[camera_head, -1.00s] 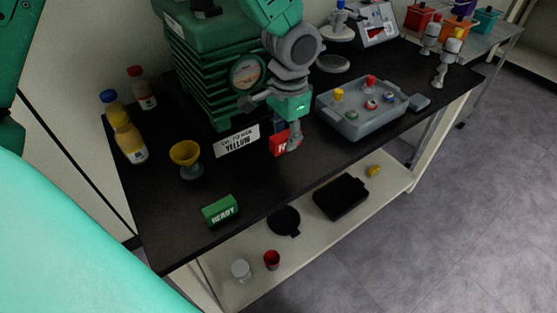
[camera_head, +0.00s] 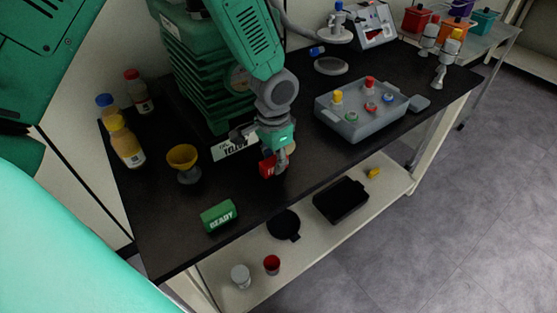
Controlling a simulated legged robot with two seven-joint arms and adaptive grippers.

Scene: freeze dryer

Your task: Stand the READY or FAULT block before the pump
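My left gripper (camera_head: 277,163) hangs over the table in front of the pump, its fingers closed around the red block (camera_head: 267,168). The fingers partly cover the block, and its white lettering is mostly hidden. I cannot tell whether the block touches the table. The green READY block (camera_head: 219,216) lies near the table's front left edge, its lettering facing front. The green ribbed pump (camera_head: 203,85) stands at the back, its gauge partly behind my arm. A white sign reading YELLOW (camera_head: 228,148) stands at its front, partly covered by my gripper. My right gripper is not in view.
A yellow cup (camera_head: 183,162) stands left of the sign, with bottles (camera_head: 126,143) behind it. A grey tray (camera_head: 345,126) with small coloured-top pieces is to the right. Dark table (camera_head: 180,240) is bare around the READY block. A lower shelf (camera_head: 330,222) holds dark items.

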